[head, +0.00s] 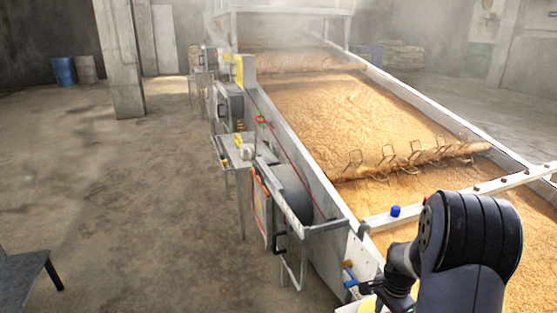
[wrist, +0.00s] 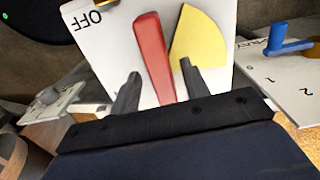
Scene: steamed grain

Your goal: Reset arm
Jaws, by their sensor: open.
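My black arm comes in from the lower right of the head view. My gripper (wrist: 159,69) shows in the wrist view, open, its two dark fingertips apart. A red lever (wrist: 153,55) lies across the gap between the fingers; I cannot tell whether either finger touches it. The lever is on a white panel (wrist: 115,40) marked OFF, with a yellow sector (wrist: 200,42) to its right. In the head view the gripper end is small and partly hidden by the arm, low beside the trough.
A blue lever (wrist: 285,47) on a numbered white plate (wrist: 290,85) is close on the right. A long metal trough (head: 300,155) of steaming grain (head: 380,115) runs away from me. A blue knob (head: 395,211) sits on its crossbar. Concrete floor (head: 130,190) at left is mostly clear.

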